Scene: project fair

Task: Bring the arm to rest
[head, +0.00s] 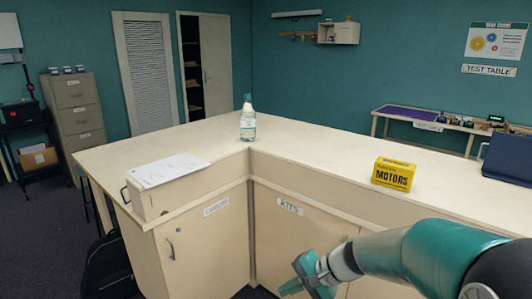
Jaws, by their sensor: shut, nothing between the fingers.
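My arm reaches in from the lower right in the head view, teal and dark grey. My gripper (300,284) is at its end, low in front of the counter's cabinet doors and below the counter top. It is shut with nothing in it. The lower part of the gripper runs close to the bottom edge of the picture.
A black bag (107,268) stands at the counter's left.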

